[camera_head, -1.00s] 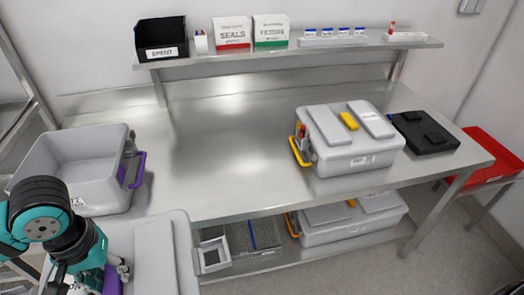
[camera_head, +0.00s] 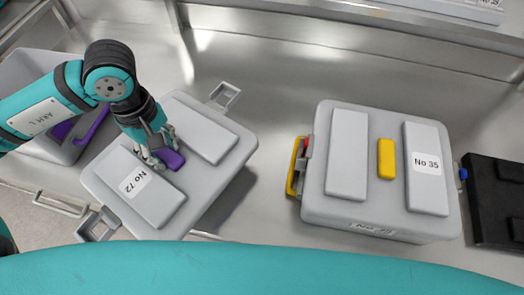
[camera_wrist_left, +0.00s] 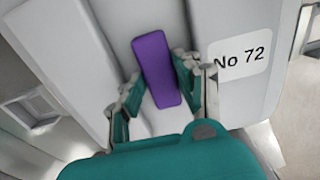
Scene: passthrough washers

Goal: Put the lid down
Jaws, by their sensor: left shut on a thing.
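The grey lid (camera_head: 193,165) has two raised pads, a label "No 72", a purple handle (camera_head: 171,159) and a grey clasp at two ends. My left gripper (camera_head: 160,155) is shut on the purple handle from above. In the left wrist view the handle (camera_wrist_left: 157,68) stands between the two fingers (camera_wrist_left: 158,85). The lid is at the left of the bench, overlapping the open grey box (camera_head: 30,75) in the picture. A shadow shows at its right; I cannot tell how high it hangs. My right gripper is not in view.
A closed grey box "No 35" (camera_head: 345,215) with a yellow handle stands to the right on the steel bench (camera_head: 275,75). A strip of bare bench lies between it and the lid. A black case (camera_head: 490,200) is at the far right. A shelf (camera_head: 400,25) runs along the back.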

